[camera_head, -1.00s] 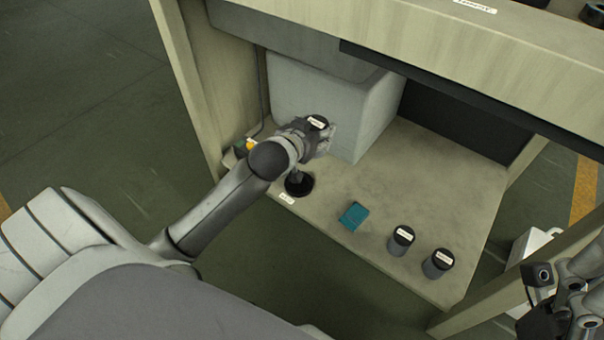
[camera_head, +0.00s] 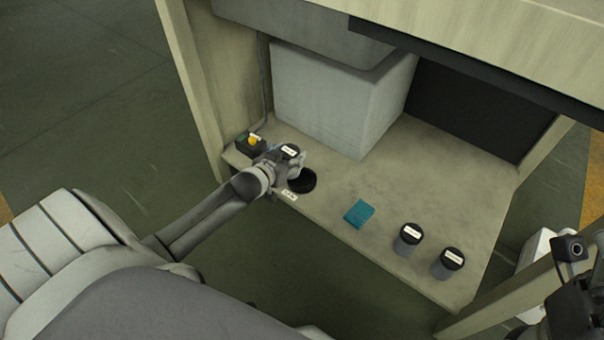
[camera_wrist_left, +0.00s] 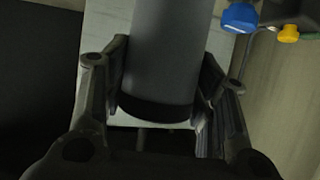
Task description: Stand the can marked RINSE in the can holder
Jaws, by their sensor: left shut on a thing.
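My left gripper (camera_head: 284,163) is shut on a grey can with a black lid (camera_head: 290,150) and a white label too small to read. The left wrist view shows the grey can body (camera_wrist_left: 165,60) between the two fingers. The black round can holder (camera_head: 303,182) is at the front left of the bench, just right of and below the gripper in the picture, partly hidden by it. The held can is apart from it, up and left. Part of my right arm shows at the right edge; its fingers cannot be made out.
Two more dark-lidded cans stand front right, a left one (camera_head: 408,240) and a right one (camera_head: 447,265). A teal block (camera_head: 359,213) lies between them and the holder. A control box (camera_head: 250,144) with a yellow button is left of the gripper. A large grey box (camera_head: 335,100) stands behind.

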